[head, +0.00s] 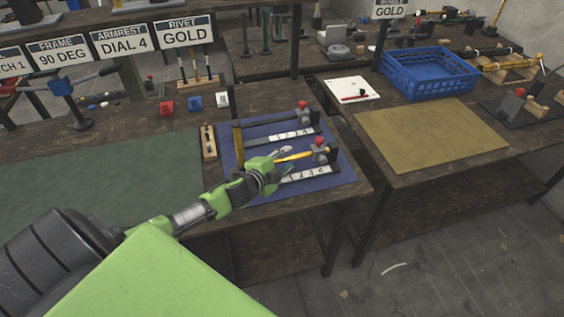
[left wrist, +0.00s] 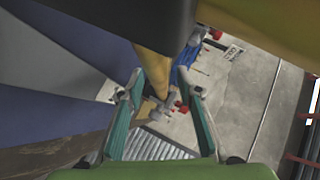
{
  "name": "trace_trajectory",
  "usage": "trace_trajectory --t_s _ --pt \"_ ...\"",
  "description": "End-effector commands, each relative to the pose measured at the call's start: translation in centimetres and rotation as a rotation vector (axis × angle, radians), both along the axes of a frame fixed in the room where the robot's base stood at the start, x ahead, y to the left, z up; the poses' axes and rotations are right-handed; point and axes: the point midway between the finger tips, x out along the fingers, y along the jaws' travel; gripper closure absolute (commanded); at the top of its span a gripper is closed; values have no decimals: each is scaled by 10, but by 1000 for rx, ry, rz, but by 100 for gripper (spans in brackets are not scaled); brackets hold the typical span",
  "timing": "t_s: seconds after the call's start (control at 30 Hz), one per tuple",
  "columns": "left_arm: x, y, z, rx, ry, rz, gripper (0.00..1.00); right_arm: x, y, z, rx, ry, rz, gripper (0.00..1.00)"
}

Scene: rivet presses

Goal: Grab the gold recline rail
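A gold-yellow rail (head: 295,156) lies on the blue mat between two press fixtures' white number strips, its right end by a grey and red clamp head (head: 319,150). My left gripper (head: 279,162) is over the mat at the rail's left end. In the left wrist view my left gripper (left wrist: 160,90) has its fingers apart, with a yellow bar (left wrist: 152,66) showing between them. Whether the fingers touch it I cannot tell. My right gripper is not in view.
An upright yellow and dark piece (head: 238,145) stands at the blue mat's (head: 335,178) left edge. A second clamp fixture (head: 301,115) is behind. A wooden pin block (head: 208,142) stands left. A blue crate (head: 430,72) and bare tan mat (head: 430,135) are on the right table.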

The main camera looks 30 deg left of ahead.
Motion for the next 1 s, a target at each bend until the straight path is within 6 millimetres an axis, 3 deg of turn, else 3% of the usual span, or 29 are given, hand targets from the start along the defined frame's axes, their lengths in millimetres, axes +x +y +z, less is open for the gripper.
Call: trace_trajectory --t_s 0.07,0.2,0.67,0.9,1.0 --pt "0 0 0 0 0 0 67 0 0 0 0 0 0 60" --pt "0 0 0 0 0 0 100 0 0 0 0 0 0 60" --pt "1 1 7 2 -5 -1 100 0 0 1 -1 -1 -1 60" --pt "1 0 37 4 -8 -5 100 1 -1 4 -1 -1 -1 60" --pt "-13 2 48 4 -4 -3 100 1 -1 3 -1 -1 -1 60"
